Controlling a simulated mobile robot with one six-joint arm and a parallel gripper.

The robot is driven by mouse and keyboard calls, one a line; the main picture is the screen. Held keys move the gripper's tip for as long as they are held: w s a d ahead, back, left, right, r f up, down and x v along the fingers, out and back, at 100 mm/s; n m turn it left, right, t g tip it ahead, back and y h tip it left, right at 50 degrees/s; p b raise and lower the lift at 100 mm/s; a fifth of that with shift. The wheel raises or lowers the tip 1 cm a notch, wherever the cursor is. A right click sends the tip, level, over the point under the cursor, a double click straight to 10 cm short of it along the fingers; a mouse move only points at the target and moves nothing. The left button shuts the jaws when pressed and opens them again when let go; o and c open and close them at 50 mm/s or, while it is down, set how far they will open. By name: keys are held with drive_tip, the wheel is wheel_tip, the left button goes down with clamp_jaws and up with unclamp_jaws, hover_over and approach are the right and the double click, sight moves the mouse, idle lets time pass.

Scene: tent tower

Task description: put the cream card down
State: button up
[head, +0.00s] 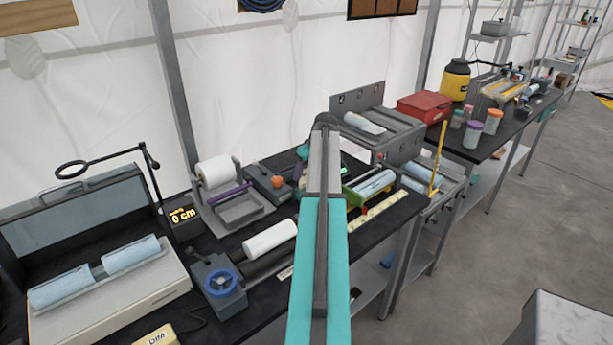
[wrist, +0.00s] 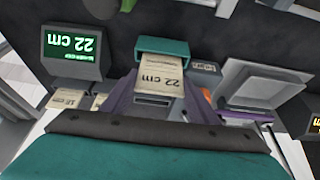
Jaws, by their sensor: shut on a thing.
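In the wrist view the cream card (wrist: 160,76), printed "22 cm", shows beside a teal piece, its print upside down. My gripper (wrist: 161,66) is shut on it. I cannot tell whether the card touches anything below.
A display (wrist: 75,52) reads "22 cm" in green, with other cream cards (wrist: 70,100) near it. In the head view the dark bench (head: 260,287) is crowded: a paper-roll stand (head: 233,205), a blue-wheeled device (head: 220,285), a red box (head: 424,107) further back.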

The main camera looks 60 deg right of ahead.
drive_tip(key=shift+f, duration=0.95)
drive_tip(key=shift+f, duration=0.2)
drive_tip(key=o, duration=1)
drive_tip(key=shift+r, duration=0.1)
drive_tip(key=shift+b+v, duration=1.35)
drive_tip(key=shift+v, duration=4.75)
